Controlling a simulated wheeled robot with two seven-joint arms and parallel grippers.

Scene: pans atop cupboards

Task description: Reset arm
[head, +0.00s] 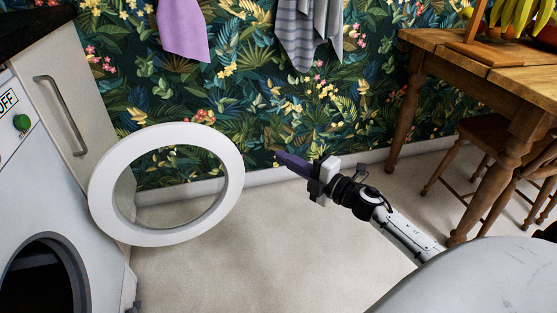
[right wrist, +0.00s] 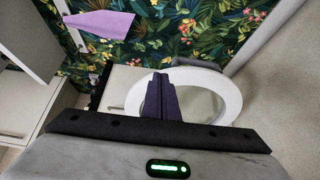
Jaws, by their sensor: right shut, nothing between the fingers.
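My right gripper (head: 281,158) is shut and empty. It is held out over the floor in the middle of the head view, to the right of the open round washer door (head: 104,219). A gap shows between the fingertips and the door ring. In the right wrist view the shut dark fingers (right wrist: 162,98) overlap the round door (right wrist: 229,88) behind them. My left gripper is not in view.
The washing machine (head: 105,267) stands at the left with its drum opening showing. A wooden table (head: 446,43) and chairs (head: 486,131) stand at the right. A purple cloth (head: 184,28) and grey cloths (head: 296,35) hang on the patterned wall. The middle floor is clear.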

